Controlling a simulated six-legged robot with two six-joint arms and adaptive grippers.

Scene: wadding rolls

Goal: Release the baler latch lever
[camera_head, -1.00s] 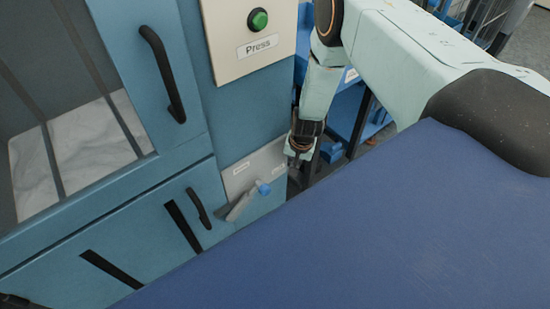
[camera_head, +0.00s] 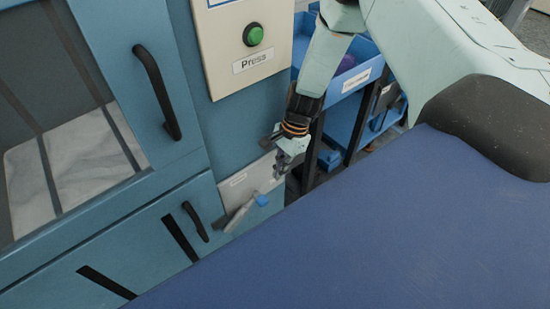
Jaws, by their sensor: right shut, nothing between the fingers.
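The baler latch lever (camera_head: 239,215) is a grey bar with a blue knob (camera_head: 262,200) at its upper right end. It slants on a pale plate (camera_head: 237,190) low on the blue baler (camera_head: 170,222). My right gripper (camera_head: 277,174) is shut and empty. It points down and left in front of the plate's right part, a little above the blue knob. I see a small gap between the fingers and the knob; depth is hard to judge. My left gripper is out of view.
A panel with a green Press button (camera_head: 253,35) is above the lever. Black handles (camera_head: 157,92) stick out from the baler doors. A blue shelf cart (camera_head: 345,78) stands behind my right arm. A dark blue surface (camera_head: 350,230) fills the lower right.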

